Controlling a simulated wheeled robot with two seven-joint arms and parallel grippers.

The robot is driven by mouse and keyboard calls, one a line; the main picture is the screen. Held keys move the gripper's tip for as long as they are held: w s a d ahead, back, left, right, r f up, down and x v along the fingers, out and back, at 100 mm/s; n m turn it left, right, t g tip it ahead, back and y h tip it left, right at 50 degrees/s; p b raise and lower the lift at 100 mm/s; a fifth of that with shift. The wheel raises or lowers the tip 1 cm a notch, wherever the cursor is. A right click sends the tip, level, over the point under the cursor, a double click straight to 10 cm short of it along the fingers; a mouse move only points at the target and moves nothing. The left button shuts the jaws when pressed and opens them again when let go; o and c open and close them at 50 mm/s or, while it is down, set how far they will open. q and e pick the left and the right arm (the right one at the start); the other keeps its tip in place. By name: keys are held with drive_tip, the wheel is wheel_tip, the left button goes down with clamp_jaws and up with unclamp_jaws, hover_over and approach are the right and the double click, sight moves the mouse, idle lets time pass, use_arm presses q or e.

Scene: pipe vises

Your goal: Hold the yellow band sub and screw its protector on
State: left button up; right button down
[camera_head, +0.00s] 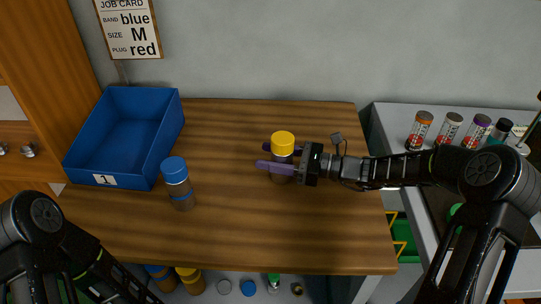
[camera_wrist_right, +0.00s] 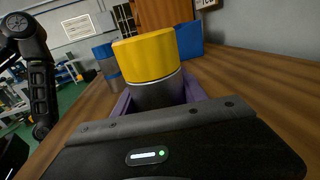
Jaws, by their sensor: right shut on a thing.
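The sub (camera_head: 282,174) stands upright on the table with a yellow cap-like top, the protector (camera_head: 283,142), on its upper end. My right gripper (camera_head: 269,157) comes in from the right and is shut on the sub's body below the yellow top, purple fingers on either side. In the right wrist view the yellow protector (camera_wrist_right: 148,56) sits over the grey body (camera_wrist_right: 158,92), between the fingers. I cannot tell how tightly it is screwed on, and the sub's band is hidden. My left arm shows at the lower left, but its gripper is out of view.
A sub with a blue top (camera_head: 178,181) stands to the left, near a blue bin (camera_head: 118,162) labelled 1. A job card (camera_head: 130,28) hangs on the wall. Several small containers stand on the right side bench (camera_head: 392,118). The table's front and right are clear.

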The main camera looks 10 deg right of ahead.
drive_tip(key=shift+r, duration=0.1)
drive_tip(key=c, duration=0.6)
unclamp_jaws()
drive_tip(key=shift+c, duration=0.2)
drive_tip(key=shift+d, duration=0.2)
drive_tip(key=b+v, duration=0.1)
drive_tip(key=v, duration=1)
drive_tip(key=shift+s+d, duration=0.25)
drive_tip(key=shift+d, duration=0.05)
